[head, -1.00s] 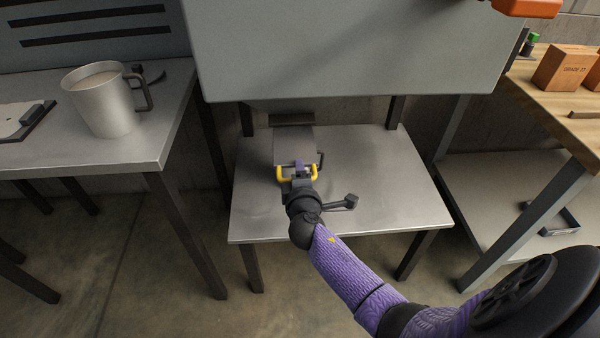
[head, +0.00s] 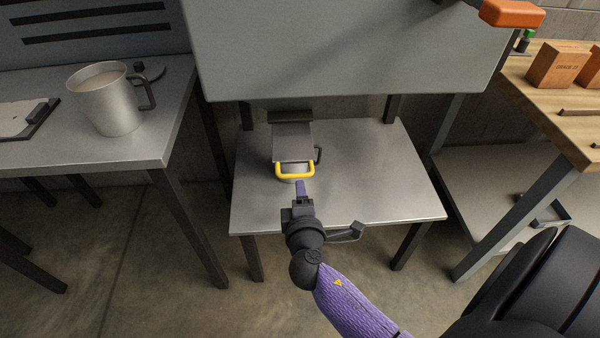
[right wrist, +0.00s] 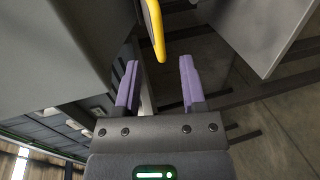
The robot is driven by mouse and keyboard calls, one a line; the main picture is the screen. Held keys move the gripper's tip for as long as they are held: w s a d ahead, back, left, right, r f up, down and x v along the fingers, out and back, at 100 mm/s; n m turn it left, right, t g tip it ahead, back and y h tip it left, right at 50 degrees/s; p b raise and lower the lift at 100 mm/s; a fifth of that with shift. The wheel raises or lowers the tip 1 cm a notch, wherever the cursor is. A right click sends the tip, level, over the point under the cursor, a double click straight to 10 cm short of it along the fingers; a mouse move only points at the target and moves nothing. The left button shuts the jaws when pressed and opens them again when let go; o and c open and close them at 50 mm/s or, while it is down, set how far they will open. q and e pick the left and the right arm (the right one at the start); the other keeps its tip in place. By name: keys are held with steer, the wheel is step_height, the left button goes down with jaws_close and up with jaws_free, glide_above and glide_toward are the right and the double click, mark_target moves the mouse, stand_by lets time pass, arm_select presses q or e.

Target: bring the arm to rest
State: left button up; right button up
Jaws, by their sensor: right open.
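My right gripper (head: 301,188) comes in on a purple arm from the lower right of the head view. Its fingers point toward a yellow handle (head: 295,177) on a grey metal piece (head: 293,143) that sits on a low metal table. The gripper is just in front of the handle and looks apart from it. In the right wrist view the two purple fingers (right wrist: 158,88) stand apart with nothing between them. The yellow handle (right wrist: 154,28) lies beyond them there. My left gripper is not in view.
The low table (head: 390,180) is mostly bare right of the metal piece. A large grey panel (head: 340,50) overhangs it. A mug (head: 105,100) stands on the left table (head: 100,150). A wooden bench (head: 545,95) with boxes (head: 558,66) is at right.

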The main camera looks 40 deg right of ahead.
steer(key=shift+s+a, duration=0.1)
steer(key=shift+s, duration=0.05)
steer(key=s+a+f+m+g+y+p, duration=0.25)
steer(key=s+f+g+y, duration=0.3)
steer(key=s+f, duration=0.9)
arm_select(q)
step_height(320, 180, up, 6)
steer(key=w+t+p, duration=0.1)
steer(key=p, duration=0.3)
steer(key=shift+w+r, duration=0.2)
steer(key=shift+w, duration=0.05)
arm_select(e)
steer(key=s+f+m+g+y, duration=0.1)
steer(key=s+f+m+g, duration=0.2)
steer(key=s, duration=1)
steer(key=s+f+m+g, duration=0.3)
steer(key=s+f+g, duration=0.2)
steer(key=s, duration=0.9)
steer(key=shift+a+f+y, duration=0.25)
steer(key=shift+a+y, duration=0.05)
steer(key=shift+y, duration=0.05)
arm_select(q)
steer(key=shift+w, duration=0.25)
arm_select(e)
steer(key=shift+w+m, duration=0.1)
steer(key=shift+m, duration=0.15)
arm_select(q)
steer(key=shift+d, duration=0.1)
